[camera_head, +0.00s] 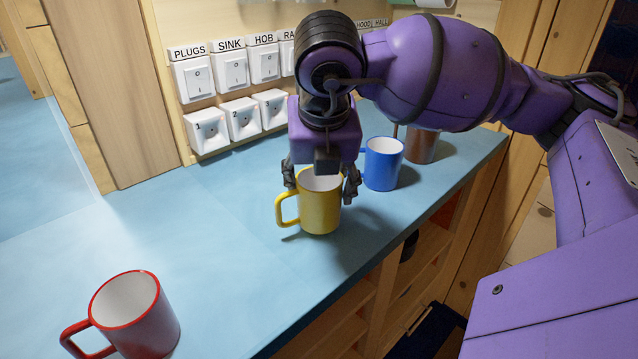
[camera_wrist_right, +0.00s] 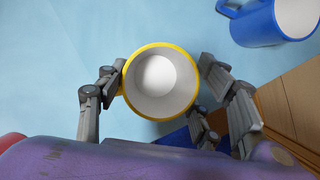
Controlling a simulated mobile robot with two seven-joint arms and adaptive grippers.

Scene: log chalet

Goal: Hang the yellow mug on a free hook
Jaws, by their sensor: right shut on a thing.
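The yellow mug (camera_head: 319,212) is upright at the middle of the blue counter, its white inside showing and its handle to the left. It also shows from above in the right wrist view (camera_wrist_right: 129,96). My right gripper (camera_head: 321,183) points down over the mug, with its fingers shut on opposite sides near the rim. I cannot tell whether the mug's base touches the counter. My left gripper is not in view. I can make out no hook in either view.
A blue mug (camera_head: 383,164) stands close behind on the right, beside a brown container (camera_head: 422,147). Labelled switches (camera_head: 231,70) and sockets (camera_head: 242,118) line the wall. The left counter (camera_head: 150,220) is clear.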

